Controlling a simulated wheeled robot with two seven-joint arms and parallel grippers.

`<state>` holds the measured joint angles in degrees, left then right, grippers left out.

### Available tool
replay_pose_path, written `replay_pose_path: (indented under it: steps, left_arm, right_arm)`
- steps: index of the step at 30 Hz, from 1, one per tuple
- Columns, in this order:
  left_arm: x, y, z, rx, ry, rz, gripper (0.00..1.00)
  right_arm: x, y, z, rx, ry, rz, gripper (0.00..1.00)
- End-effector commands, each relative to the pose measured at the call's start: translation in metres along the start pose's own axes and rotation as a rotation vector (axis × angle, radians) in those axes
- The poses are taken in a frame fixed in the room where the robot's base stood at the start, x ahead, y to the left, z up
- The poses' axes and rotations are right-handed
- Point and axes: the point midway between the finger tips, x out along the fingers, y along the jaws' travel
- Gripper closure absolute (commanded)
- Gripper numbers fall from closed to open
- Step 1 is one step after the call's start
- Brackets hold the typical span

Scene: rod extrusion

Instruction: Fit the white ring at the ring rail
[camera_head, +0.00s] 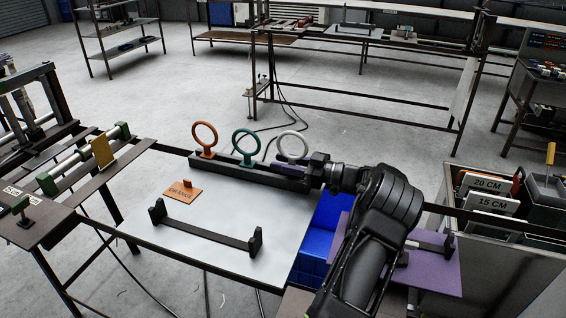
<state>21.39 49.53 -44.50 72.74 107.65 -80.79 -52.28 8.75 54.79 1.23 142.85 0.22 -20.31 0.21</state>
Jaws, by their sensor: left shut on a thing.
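The ring rail (232,172) is a dark bar along the back edge of the white work table. An orange ring (204,137) and a green ring (246,145) stand upright on it. The white ring (306,146) is upright at the rail's right end, in line with the others. My left gripper (298,172) is shut on the white ring, low at its base, reaching in from the right. The gripper hides the ring's foot, so I cannot tell whether it is seated on the rail. My right gripper is not in view.
An orange sign plate (183,193) and a dark two-post bracket (206,227) are on the white table (150,238). A blue bin (318,240) and a purple board (440,270) are on the right.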

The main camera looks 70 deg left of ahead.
Motion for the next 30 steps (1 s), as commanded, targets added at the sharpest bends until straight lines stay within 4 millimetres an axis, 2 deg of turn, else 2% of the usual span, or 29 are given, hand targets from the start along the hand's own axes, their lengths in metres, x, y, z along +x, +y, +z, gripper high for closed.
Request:
replay_pose_path:
  steps: [15,16,24,30]
  left_arm:
    - [0.0,0.0,0.014,0.0,0.001,0.0,1.0]
    - [0.0,0.0,0.013,-0.001,0.0,0.0,0.65]
    - [0.0,0.0,0.014,0.001,-0.001,0.0,0.43]
    - [0.0,0.0,0.015,0.002,-0.003,0.0,0.42]
  right_arm:
    - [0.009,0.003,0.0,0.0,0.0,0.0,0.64]
    - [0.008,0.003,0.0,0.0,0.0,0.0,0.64]
    - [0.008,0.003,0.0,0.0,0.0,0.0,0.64]
    - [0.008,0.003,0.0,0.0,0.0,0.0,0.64]
